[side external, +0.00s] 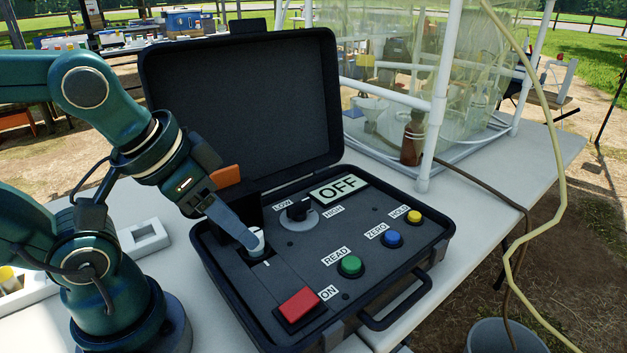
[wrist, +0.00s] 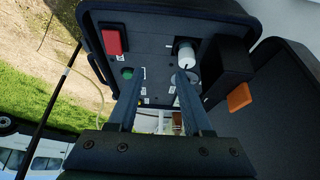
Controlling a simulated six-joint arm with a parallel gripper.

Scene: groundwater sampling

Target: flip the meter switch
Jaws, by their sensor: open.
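The meter is an open black case (side external: 225,320) on the table. A red rocker switch (side external: 299,305) labelled ON sits at the panel's near corner; it also shows at upper left in the wrist view (wrist: 115,41). A sign (side external: 338,189) on the panel reads OFF. My gripper (side external: 248,243) is low over the panel's left part, beside a white cylinder (side external: 257,244). In the wrist view my gripper (wrist: 160,76) is open and empty. The white cylinder (wrist: 187,52) is just beyond the right fingertip; whether they touch is unclear. The red switch lies outside the fingers.
The panel also has a black LOW/HIGH knob (side external: 299,211) and green (side external: 351,266), blue (side external: 392,239) and yellow (side external: 414,216) buttons. A dark box with an orange part (wrist: 239,97) stands beside the white cylinder. The raised lid (side external: 240,105) is behind; a clear-sided frame (side external: 432,110) stands beyond.

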